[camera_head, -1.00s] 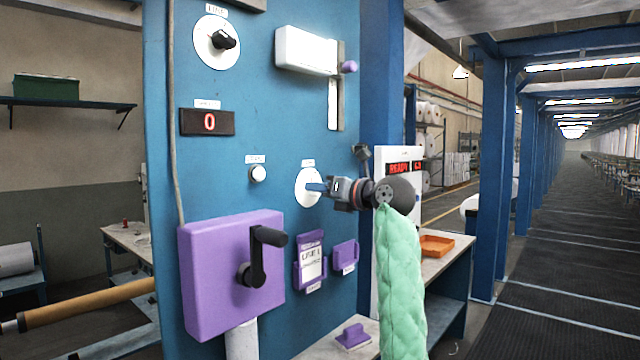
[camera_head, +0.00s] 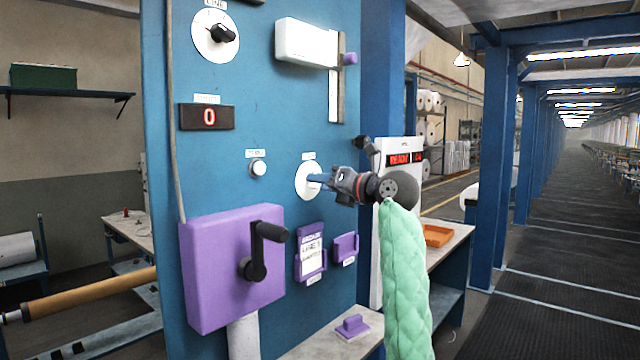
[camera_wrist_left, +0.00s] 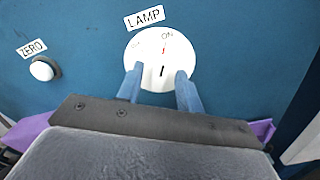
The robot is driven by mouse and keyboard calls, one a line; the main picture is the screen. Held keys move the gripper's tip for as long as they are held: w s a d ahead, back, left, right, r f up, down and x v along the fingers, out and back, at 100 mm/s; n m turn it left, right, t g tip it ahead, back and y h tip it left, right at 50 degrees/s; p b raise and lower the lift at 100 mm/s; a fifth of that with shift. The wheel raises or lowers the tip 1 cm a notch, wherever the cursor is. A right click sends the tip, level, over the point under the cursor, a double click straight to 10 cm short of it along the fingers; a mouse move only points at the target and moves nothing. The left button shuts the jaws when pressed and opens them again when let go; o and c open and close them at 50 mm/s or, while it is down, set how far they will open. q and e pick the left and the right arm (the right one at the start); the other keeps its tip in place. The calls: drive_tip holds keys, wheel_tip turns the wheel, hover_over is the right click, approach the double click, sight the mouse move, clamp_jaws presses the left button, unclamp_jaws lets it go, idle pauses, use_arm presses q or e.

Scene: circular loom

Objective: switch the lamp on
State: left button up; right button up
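The lamp switch is a white round dial (camera_head: 306,182) on the blue panel. In the left wrist view the dial (camera_wrist_left: 155,50) sits under a LAMP label (camera_wrist_left: 145,17). It bears an ON mark at the top, a second mark at upper left too unclear to read, and a short dark upright mark or slot near its middle. My left gripper (camera_head: 318,180) is at the dial. I cannot tell whether the fingertips touch the dial. My right gripper is not in view.
A white ZERO button (camera_head: 258,168) is left of the dial. Below are a purple box with a black crank (camera_head: 262,250) and a purple card holder (camera_head: 311,255). A slider with a purple knob (camera_head: 350,58) is above. An orange tray (camera_head: 437,236) lies on the right bench.

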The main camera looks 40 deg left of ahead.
use_arm(q)
drive_tip(key=d+b, duration=0.1)
drive_tip(key=d, duration=0.5)
drive_tip(key=shift+s, duration=0.25)
drive_tip(key=shift+d, duration=0.1)
idle(0.3)
